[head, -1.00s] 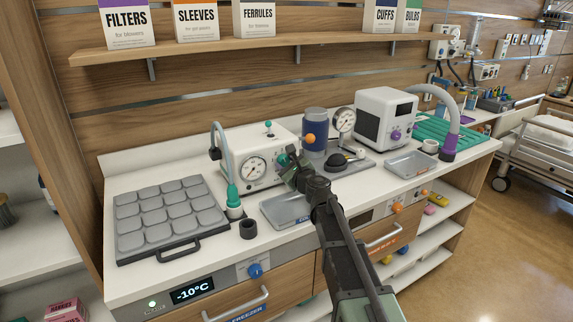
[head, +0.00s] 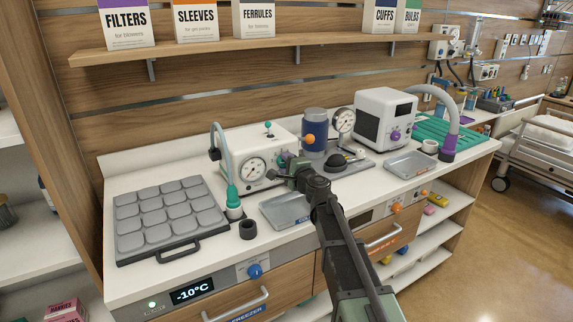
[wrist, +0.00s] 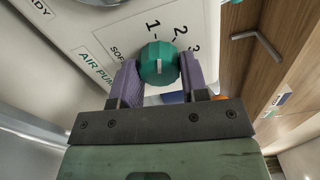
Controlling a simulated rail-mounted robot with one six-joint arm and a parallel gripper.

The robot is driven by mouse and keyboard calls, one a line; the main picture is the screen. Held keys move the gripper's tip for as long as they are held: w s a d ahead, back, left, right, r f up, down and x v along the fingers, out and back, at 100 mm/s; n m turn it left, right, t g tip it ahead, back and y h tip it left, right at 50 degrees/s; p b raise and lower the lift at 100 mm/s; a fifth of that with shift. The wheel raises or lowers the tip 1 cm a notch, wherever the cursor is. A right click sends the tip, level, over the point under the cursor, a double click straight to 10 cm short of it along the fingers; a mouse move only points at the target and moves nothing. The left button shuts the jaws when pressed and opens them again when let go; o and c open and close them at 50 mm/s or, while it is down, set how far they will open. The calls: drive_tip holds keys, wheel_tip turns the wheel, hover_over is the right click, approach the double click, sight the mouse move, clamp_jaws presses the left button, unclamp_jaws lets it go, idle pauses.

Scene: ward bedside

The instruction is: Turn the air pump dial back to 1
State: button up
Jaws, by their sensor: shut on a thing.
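The air pump (head: 240,147) is a white box with a round gauge, standing at the back of the counter. Its teal dial (wrist: 158,62) sits on the front panel, beside printed numbers 1, 2 and 3 and the label AIR PUMP. My gripper (wrist: 159,78) is shut on the dial, one purple-grey finger on each side. The white mark on the dial runs straight up and down in the wrist view, roughly toward the 1 and 2; I cannot tell exactly which number it meets. In the head view my gripper (head: 285,163) is at the pump's right front, largely hiding the dial.
A metal tray (head: 283,215) lies below my gripper at the counter's front. A grey padded tray (head: 125,242) and a dark cup (head: 248,229) are to the left. A blue canister (head: 315,125), a pressure gauge (head: 344,120) and a white device (head: 372,110) stand to the right.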

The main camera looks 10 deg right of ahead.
drive_tip(key=shift+n, duration=0.6)
drive_tip(key=o, duration=0.9)
drive_tip(key=shift+o, duration=0.2)
drive_tip(key=v, duration=1)
drive_tip(key=shift+s+d, duration=0.15)
drive_tip(key=shift+s, duration=0.25)
drive_tip(key=shift+n, duration=0.3)
